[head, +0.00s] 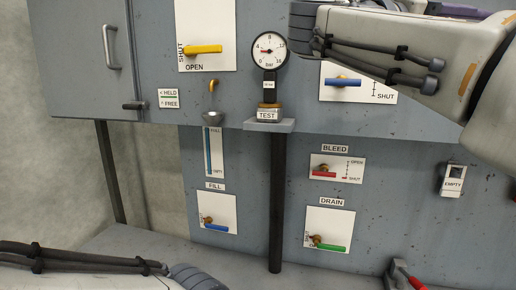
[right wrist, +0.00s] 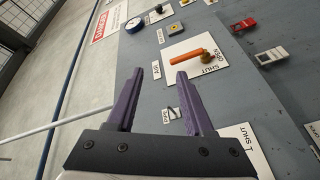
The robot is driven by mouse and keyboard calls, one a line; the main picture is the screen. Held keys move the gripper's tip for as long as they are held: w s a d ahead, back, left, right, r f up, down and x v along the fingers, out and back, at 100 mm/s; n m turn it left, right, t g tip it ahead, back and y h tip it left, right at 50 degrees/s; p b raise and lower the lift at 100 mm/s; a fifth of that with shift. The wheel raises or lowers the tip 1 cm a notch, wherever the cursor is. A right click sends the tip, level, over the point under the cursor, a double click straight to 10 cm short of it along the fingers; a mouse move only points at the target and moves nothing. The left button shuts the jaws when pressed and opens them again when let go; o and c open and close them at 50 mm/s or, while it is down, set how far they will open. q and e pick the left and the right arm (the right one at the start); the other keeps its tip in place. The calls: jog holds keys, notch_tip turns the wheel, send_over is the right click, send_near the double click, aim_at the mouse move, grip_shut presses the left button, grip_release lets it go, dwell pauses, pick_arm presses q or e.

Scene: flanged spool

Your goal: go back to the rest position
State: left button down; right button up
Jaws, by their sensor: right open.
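My right gripper shows in the right wrist view (right wrist: 168,74), with two purple fingers apart and nothing between them. It points toward a grey panel (right wrist: 235,95), near an orange lever (right wrist: 195,58) on a white plate; I cannot tell the exact distance.
The head view shows a yellow lever (head: 203,49), a pressure gauge (head: 269,50) on a TEST stand, a blue lever (head: 343,82) beside my right arm, a red lever (head: 324,174) and a green lever (head: 328,246). A red-handled tool (head: 408,276) is at the lower right.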

jog(key=w+a+f+n+t+y+b, duration=0.1)
jog(key=a+f+n+y, duration=0.3)
jog(key=f, duration=0.7)
jog(key=w+a+f+n+t+y+b, duration=0.1)
jog(key=a+f+n+y, duration=0.3)
jog(key=f, duration=0.7)
jog(key=w+a+f+n+t+y+b, duration=0.1)
jog(key=a+f+n+y, duration=0.3)
jog(key=f, duration=0.7)
jog(key=s+a+f+g+y, duration=0.2)
jog(key=s+a+f, duration=0.2)
jog(key=s+f, duration=0.2)
jog(key=s+a+f+g+y+b, duration=0.1)
jog(key=s+a+f+g+y, duration=0.1)
jog(key=s+a+f, duration=0.2)
jog(key=s+a+f+g+y+b, duration=0.1)
jog(key=s+a+f+y, duration=0.2)
jog(key=s+f, duration=0.7)
notch_tip(320, 180, down, 3)
jog(key=shift+a+r+m+g, duration=0.1)
jog(key=shift+a+m+g, duration=0.3)
jog(key=shift+a, duration=0.4)
